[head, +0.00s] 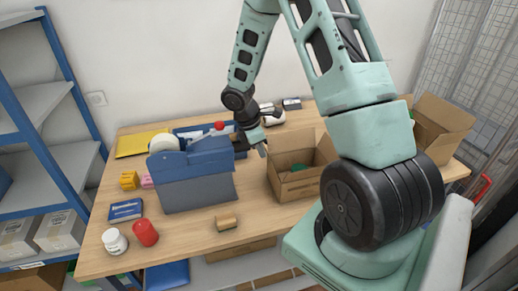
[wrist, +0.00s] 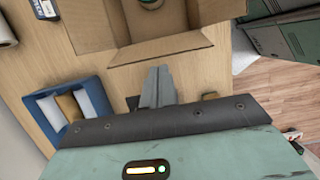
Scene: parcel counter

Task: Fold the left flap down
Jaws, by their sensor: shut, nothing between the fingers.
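An open cardboard box (head: 296,187) stands on the counter, right of the middle, its flaps standing up or spread outward. In the wrist view the box fills the top, with one flap (wrist: 160,48) on the side nearest my fingers and another flap (wrist: 84,25) at the left. I cannot tell for sure which of these is the left flap. A dark greenish round thing (wrist: 150,4) shows inside the box. My gripper (head: 263,150) is shut and empty, pointing down beside the box's left rear edge. In the wrist view its fingertips (wrist: 158,70) are close to the nearest flap; contact is unclear.
Another open carton (head: 440,122) is at the right, partly behind my arm.

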